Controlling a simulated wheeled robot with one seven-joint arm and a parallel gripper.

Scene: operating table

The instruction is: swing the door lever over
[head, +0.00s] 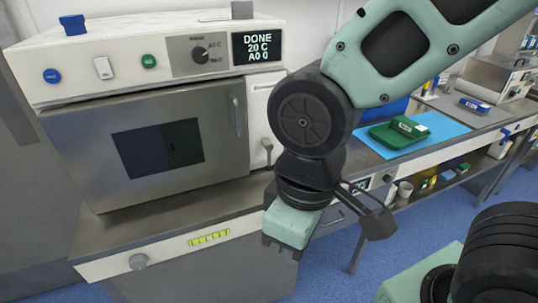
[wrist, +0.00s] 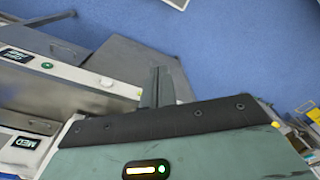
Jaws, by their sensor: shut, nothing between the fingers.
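The oven-like machine has a grey door (head: 85,150) with a dark window, and it looks closed. A vertical handle (head: 236,116) is on the door's right edge. A small grey lever (head: 267,148) hangs down on the white panel right of the door. My gripper (head: 281,248) is below and slightly right of that lever, in front of the counter edge, apart from the lever. Its fingers (wrist: 159,88) are together and empty in the wrist view, pointing over the floor. The lever is not clearly visible in the wrist view.
The machine's display (head: 257,47) reads DONE, 20 C. Blue floor (wrist: 240,50) is open in the wrist view.

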